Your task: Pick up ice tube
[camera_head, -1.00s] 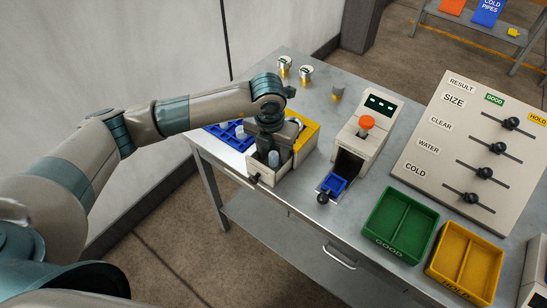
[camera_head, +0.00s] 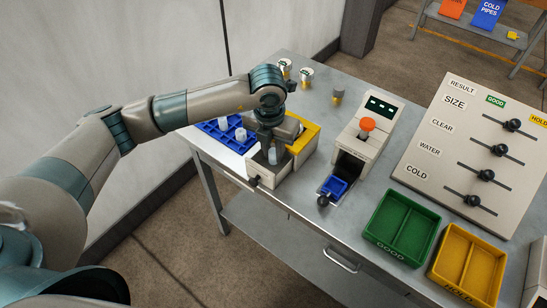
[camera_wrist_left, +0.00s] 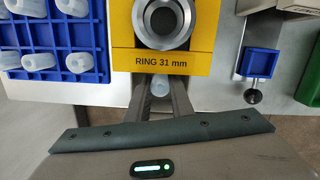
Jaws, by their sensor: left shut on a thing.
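The tube also shows between the fingers in the left wrist view (camera_wrist_left: 160,88). There it sits just below the yellow plate (camera_wrist_left: 190,60) marked "RING 31 mm", apart from the dark ring hole. More ice tubes (camera_head: 240,134) stand in the blue rack (camera_head: 215,138) left of the gripper; several show in the wrist view (camera_wrist_left: 38,60). Whether the held tube touches the box is hidden. My right gripper is not in view.
Farther right are a green tray (camera_head: 400,252), a yellow tray (camera_head: 465,255) and a slider panel (camera_head: 475,150). Small cups stand at the table's back.

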